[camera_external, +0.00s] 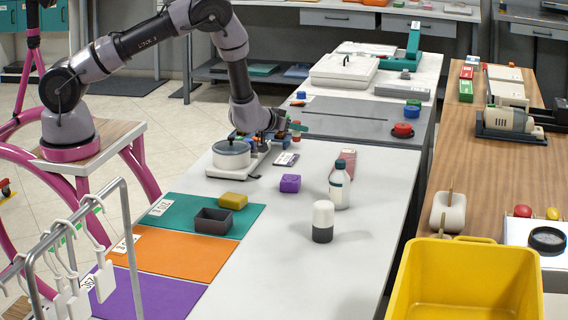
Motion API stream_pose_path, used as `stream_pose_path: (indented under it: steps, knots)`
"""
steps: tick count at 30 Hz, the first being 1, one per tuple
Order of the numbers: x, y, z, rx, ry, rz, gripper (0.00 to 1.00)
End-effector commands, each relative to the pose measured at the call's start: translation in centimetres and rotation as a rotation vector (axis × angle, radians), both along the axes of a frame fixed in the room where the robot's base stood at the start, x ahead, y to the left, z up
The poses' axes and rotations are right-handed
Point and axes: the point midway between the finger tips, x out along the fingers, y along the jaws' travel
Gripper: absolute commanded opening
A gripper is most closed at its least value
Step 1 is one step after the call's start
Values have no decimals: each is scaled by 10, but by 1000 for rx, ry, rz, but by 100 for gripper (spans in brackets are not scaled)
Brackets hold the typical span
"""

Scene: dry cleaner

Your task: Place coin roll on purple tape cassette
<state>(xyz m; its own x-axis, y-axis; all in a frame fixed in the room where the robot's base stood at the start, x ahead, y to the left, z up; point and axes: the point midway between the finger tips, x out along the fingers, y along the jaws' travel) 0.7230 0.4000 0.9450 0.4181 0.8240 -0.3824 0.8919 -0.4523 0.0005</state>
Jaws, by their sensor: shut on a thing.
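A small purple block (290,183), which looks like the purple tape cassette, lies on the white-grey counter with its top bare. My gripper (279,122) is low over the far part of the counter, behind and slightly left of the purple block and well apart from it. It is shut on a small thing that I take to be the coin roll. At this size, and with the wrist and clutter around it, I cannot make out its shape clearly.
A pot on a white scale (212,175) stands beside my gripper, with small coloured items behind it. A white bottle (340,188) and a white-and-dark cylinder (323,222) stand right of the purple block. A grey tray (213,221) and yellow block (233,200) lie left.

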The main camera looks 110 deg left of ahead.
Motion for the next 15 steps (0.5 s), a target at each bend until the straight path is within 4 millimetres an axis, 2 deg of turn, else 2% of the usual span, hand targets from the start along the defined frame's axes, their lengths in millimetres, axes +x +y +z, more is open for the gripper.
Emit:
stream_pose_path:
  steps: [3, 9, 12, 15]
  knots:
    - [12, -36, 12, -1, 2, -11, 0]
    - [19, -96, 28, 0, 3, -10, 0]
    - [19, -115, 34, 1, 2, -7, 0]
    - [18, -127, 33, 1, 3, -6, 0]
